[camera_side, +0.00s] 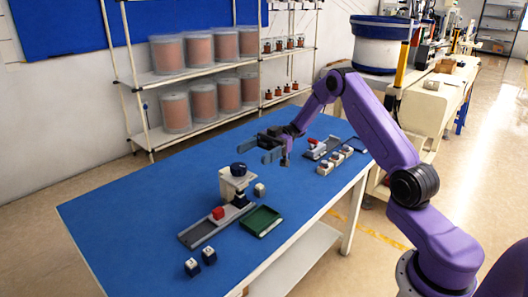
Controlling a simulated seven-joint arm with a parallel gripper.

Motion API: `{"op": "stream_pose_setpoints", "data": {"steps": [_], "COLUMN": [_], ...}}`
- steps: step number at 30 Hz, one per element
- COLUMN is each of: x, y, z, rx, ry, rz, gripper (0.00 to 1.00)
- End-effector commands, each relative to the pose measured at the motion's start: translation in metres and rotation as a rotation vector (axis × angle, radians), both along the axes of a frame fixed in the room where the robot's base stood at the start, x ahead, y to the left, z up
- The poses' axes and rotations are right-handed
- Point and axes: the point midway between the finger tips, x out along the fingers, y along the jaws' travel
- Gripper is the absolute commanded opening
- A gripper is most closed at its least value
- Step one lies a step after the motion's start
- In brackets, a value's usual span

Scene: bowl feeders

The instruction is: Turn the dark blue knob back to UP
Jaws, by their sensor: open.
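The dark blue knob (238,168) sits on top of a white stand (236,185) on the blue table. Its pointing direction is too small to make out. My gripper (255,151) is open and empty. It hangs in the air behind and to the right of the knob in the picture, apart from it, with its fingers toward the left.
Two dark blue, white-topped cubes (201,261) stand in front. Another rail with a red part (312,141) lies behind. The table's left side is clear.

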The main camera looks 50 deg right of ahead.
Motion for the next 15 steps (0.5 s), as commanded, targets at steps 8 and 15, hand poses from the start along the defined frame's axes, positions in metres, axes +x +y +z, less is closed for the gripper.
{"op": "stream_pose_setpoints", "data": {"steps": [8,15], "x": [-0.023,-0.028], "y": [0.001,0.001], "z": [0.01,0.012], "rx": [0.0,0.0], "ry": [0.001,0.0], "rz": [-0.001,0.0], "gripper": [0.84,0.84]}}
